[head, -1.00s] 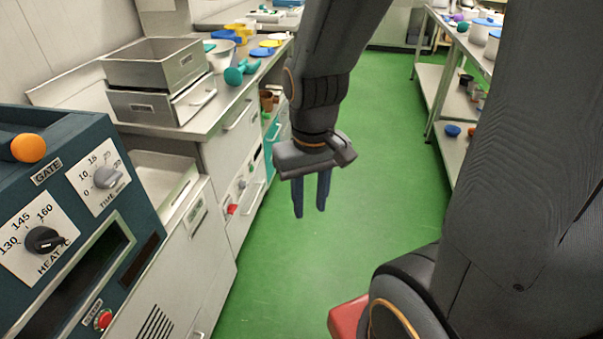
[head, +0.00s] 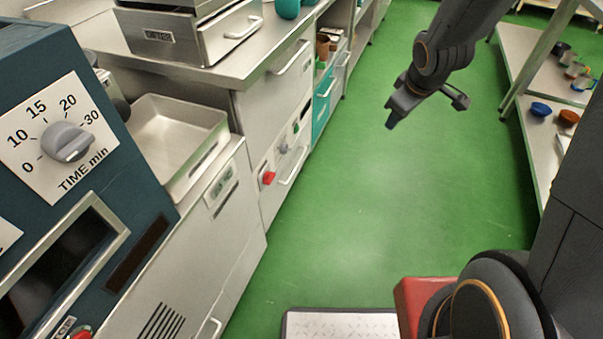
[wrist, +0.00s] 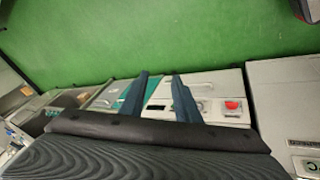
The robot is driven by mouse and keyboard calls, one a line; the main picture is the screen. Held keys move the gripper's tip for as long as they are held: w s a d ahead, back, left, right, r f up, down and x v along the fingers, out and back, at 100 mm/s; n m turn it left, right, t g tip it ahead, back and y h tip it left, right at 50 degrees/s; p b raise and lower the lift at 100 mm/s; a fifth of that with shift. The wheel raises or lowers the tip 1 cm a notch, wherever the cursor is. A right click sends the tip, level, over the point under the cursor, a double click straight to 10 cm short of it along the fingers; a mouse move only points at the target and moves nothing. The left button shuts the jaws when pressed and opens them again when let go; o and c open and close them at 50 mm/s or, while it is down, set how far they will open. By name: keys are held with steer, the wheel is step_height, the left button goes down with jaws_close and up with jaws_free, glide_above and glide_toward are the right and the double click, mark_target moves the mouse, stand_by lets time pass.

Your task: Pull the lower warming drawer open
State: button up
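The lower warming drawer (head: 285,172) is the pale front low in the counter, with a red knob (head: 268,178), small controls and a bar handle (head: 293,166). It looks shut, flush with the front above it. My gripper (head: 425,112) is over the green floor, to the right of the drawer and clear of it. In the wrist view my gripper (wrist: 160,84) shows two dark blue fingers spread apart with nothing held. The red knob (wrist: 232,105) shows there beyond the fingers, and part of the front is hidden by them.
An upper drawer (head: 270,105) with its own handle is above. A teal drawer (head: 321,106) stands farther along. The blue control cabinet (head: 140,130) and a metal tray (head: 178,140) are at left. A shelf rack (head: 530,115) stands at right. Green floor (head: 350,190) lies free between.

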steer(key=w+a+f+n+t+y+b, duration=0.2)
steer(key=w+a+f+n+y+b, duration=0.15)
steer(key=w+f+n+b, duration=0.5)
steer(key=w+a+f+n+t+y+b, duration=0.2)
steer(key=w+a+f+n+b, duration=0.3)
steer(key=w+f, duration=0.7)
steer(key=s+a+f+n+g+y+b, duration=0.1)
steer(key=a+f+n+y+b, duration=0.2)
steer(key=f+b, duration=0.3)
steer(key=a+f+n+g+y+b, duration=0.1)
steer(key=a+f+n+y+b, duration=0.2)
steer(key=f+b, duration=0.35)
steer(key=s+a+f+n+g+y+b, duration=0.1)
steer(key=a+f+n+g+y+b, duration=0.2)
steer(key=f, duration=0.6)
steer(key=w+a+f+n+t+b, duration=0.1)
steer(key=w+a+b, duration=0.1)
steer(key=a, duration=0.5)
steer(key=shift+w+f+b, duration=0.15)
steer(key=shift+w+b, duration=0.2)
steer(key=shift+b, duration=0.5)
steer(key=shift+a+y, duration=0.1)
steer(key=shift+y, duration=0.15)
jaws_close()
